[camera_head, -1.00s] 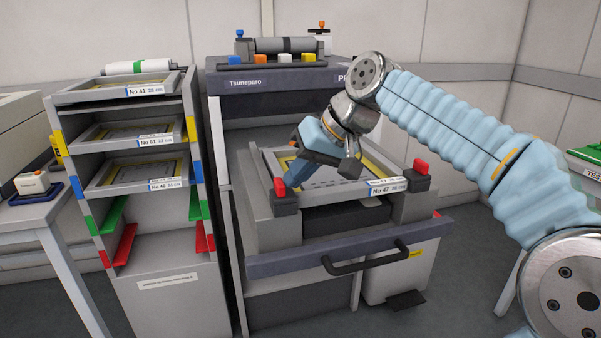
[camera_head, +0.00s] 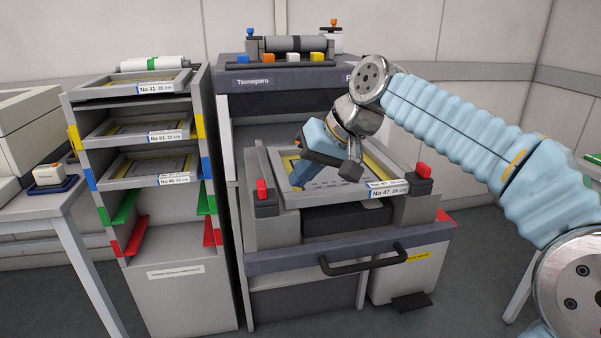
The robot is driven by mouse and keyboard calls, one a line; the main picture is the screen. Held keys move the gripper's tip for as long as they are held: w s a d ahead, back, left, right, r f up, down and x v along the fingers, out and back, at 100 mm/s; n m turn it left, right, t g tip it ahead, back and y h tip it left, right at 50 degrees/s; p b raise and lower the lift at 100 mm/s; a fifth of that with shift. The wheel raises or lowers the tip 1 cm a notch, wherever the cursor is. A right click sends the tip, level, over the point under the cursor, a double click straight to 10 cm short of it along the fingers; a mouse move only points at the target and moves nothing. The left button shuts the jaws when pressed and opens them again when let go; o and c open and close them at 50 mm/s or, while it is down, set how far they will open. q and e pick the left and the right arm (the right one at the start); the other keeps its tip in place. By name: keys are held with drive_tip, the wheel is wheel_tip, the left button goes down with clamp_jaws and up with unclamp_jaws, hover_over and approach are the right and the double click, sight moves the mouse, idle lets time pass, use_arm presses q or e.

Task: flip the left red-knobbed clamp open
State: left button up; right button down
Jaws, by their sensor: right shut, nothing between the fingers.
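The left red-knobbed clamp (camera_head: 264,204) sits at the front left of the machine's drawer, on the left rail, with its red knob upright. It stands to the left of the corner of the framed screen (camera_head: 330,199) labelled No 47. The right red-knobbed clamp (camera_head: 424,184) is at the front right corner, beside the label. My right gripper (camera_head: 303,176) comes in from the right and hangs over the framed screen. Its fingers are shut and empty, right of the left clamp and apart from it. Part of the frame is hidden behind the gripper. My left gripper is not in view.
A dark drawer handle (camera_head: 363,259) juts out at the front. A rack (camera_head: 166,229) with several labelled frames stands close on the left. Small knobs and a roller (camera_head: 292,44) are on top of the machine. The floor in front is clear.

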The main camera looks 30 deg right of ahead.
drive_tip(key=p+v, duration=0.1)
drive_tip(key=v, duration=0.8)
drive_tip(key=shift+s+r, duration=0.2)
drive_tip(key=shift+r, duration=0.15)
